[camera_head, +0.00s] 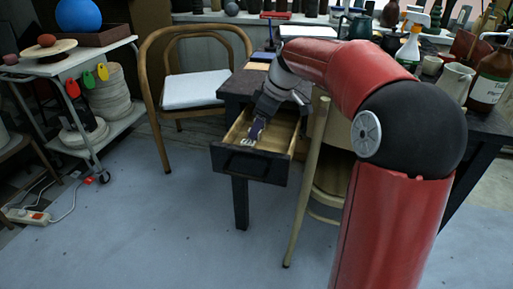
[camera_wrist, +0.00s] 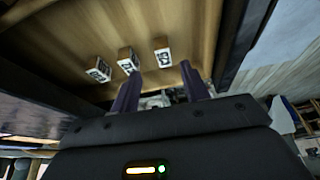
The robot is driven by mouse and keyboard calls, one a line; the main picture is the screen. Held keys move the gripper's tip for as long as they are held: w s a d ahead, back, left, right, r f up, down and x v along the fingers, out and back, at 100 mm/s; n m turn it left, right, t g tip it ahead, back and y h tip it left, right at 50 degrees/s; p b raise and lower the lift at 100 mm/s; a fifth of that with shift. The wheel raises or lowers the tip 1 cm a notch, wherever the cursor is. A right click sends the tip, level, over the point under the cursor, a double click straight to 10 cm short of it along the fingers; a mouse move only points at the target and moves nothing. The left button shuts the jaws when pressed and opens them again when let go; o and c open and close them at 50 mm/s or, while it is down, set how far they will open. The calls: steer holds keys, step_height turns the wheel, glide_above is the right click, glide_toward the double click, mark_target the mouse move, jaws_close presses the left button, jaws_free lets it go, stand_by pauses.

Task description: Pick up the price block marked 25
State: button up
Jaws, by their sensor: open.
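Three small wooden blocks with white, black-marked faces lie in a row in an open wooden drawer. In the wrist view they are the left block (camera_wrist: 98,71), the middle block (camera_wrist: 127,61) and the right block (camera_wrist: 163,54). The marks are too small and turned for me to tell surely which reads 25. My gripper (camera_wrist: 161,72) is open, with its two dark fingers apart and nothing held between them. The right block shows just beyond the gap between the fingertips. In the head view my gripper (camera_head: 256,130) reaches down into the drawer (camera_head: 276,139), by the whitish blocks (camera_head: 246,142).
The drawer's walls and dark front (camera_head: 247,165) closely surround my gripper. A wooden chair (camera_head: 195,88) stands to the left, and another chair's wooden frame (camera_head: 306,185) stands right of the drawer. The floor in front is clear.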

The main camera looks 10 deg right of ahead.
mark_target(250, 142)
steer(key=x, duration=0.6)
steer(key=shift+s+a+f, duration=0.1)
steer(key=shift+s+a, duration=0.1)
steer(key=shift+c, duration=0.4)
jaws_close()
